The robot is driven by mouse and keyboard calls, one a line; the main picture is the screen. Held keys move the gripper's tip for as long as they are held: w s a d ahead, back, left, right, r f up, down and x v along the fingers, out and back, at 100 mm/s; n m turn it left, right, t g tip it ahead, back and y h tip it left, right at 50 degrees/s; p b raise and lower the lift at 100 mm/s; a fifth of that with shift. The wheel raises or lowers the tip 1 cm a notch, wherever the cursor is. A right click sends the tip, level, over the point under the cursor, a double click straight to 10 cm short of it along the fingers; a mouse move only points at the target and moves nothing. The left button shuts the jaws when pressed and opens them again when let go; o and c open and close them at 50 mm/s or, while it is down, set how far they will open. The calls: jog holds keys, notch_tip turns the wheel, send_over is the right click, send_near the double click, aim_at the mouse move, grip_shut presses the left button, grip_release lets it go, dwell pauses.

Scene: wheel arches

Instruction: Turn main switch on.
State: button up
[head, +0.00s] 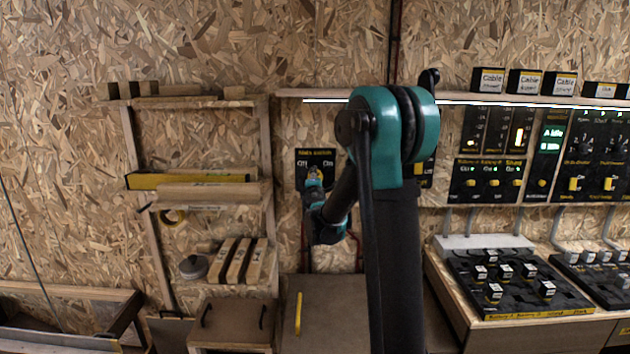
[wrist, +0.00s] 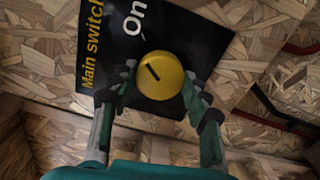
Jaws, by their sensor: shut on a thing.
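The main switch is a round yellow knob (wrist: 165,82) with a short dark mark, on a black panel (wrist: 195,35) lettered "Main switch" and "On". The mark sits slanted in the wrist view and does not point straight at the word "On". My gripper (wrist: 159,88) is shut on the knob, one finger on each side. In the head view the panel (head: 316,155) is on the chipboard wall, left of my upright arm. My gripper (head: 314,182) is at its lower part and largely covers the knob there.
A wooden rack (head: 267,150) with planks stands left of the panel. A lit shelf (head: 320,94) runs above it. Lit control panels (head: 487,180) hang to the right, over a bench with a black block tray (head: 545,309). A wooden cabinet (head: 335,300) stands below. Red cables (wrist: 270,110) run beside the panel.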

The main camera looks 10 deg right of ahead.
jog(key=shift+m, duration=0.7)
jog(key=o, duration=1.2)
jog(key=shift+c, duration=0.2)
jog(key=s+a, duration=0.1)
jog(key=s, duration=1.1)
jog(key=shift+a, duration=0.35)
